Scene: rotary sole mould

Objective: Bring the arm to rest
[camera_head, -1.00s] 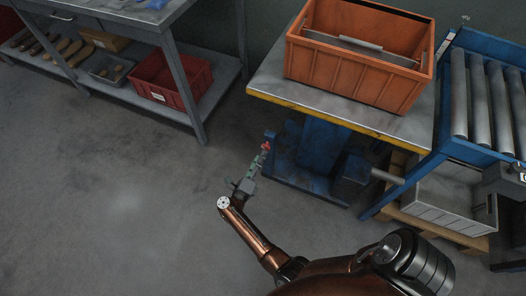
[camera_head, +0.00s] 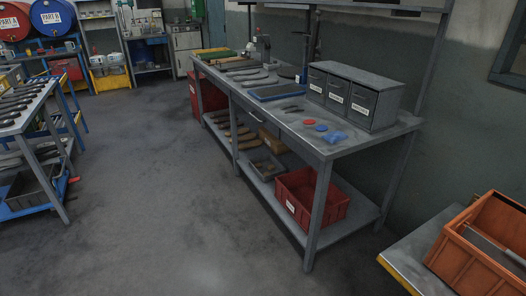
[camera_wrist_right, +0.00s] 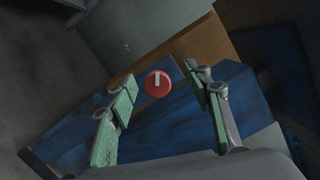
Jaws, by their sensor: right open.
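My right gripper (camera_wrist_right: 163,115) shows in the right wrist view with its two green-padded fingers spread apart and nothing between them. Beyond the fingers is a round red knob with a white mark (camera_wrist_right: 158,84), in front of a blue surface (camera_wrist_right: 150,120). It is apart from the fingertips as far as I can tell. Neither of my arms shows in the head view, and my left gripper is in no view.
A grey workbench (camera_head: 345,145) stands in the middle, with drawer boxes (camera_head: 350,95) on top and a red bin (camera_head: 312,197) on its lower shelf. An orange crate (camera_head: 465,262) sits on a table at lower right. A rack (camera_head: 40,125) stands left. The floor between is clear.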

